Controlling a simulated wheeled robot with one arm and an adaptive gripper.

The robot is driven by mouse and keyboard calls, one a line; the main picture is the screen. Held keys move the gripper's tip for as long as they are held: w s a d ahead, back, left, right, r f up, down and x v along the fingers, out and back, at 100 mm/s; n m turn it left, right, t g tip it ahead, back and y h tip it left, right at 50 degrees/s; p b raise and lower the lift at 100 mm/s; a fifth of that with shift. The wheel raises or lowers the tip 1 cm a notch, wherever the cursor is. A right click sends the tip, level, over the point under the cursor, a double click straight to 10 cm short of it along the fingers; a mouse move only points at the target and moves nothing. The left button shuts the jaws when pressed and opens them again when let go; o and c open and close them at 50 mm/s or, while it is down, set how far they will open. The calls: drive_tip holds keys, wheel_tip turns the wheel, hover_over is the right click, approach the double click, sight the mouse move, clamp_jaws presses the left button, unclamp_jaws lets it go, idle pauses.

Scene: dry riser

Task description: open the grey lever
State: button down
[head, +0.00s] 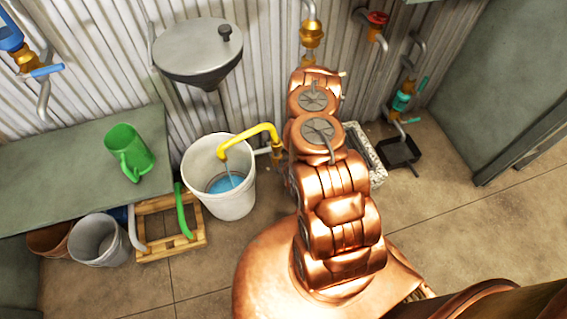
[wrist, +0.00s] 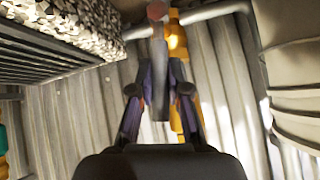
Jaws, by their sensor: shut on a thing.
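In the wrist view, my gripper (wrist: 160,85) has its two dark fingers closed in on the grey lever (wrist: 158,52), one on each side. The lever stands upright in the picture, with a reddish round end at the top, beside a brass-yellow valve body (wrist: 177,42) on a grey pipe. In the head view, my copper-coloured arm hides the gripper and the lever. A yellow spout (head: 250,133) curves from a brass fitting (head: 277,153) beside my arm, over a white bucket (head: 222,197). A thin stream seems to fall from it, and blue water shows inside the bucket.
A green jug (head: 128,152) stands on a grey bench (head: 60,172). A wooden crate (head: 170,250) and a grey bucket (head: 98,242) are below. A grey funnel basin (head: 197,52) hangs on the corrugated wall.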

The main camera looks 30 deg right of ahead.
drive_tip(key=shift+w+d, duration=0.1)
drive_tip(key=c, duration=1.1)
unclamp_jaws()
drive_tip(key=shift+r, duration=0.1)
drive_tip(key=shift+v, duration=3.75)
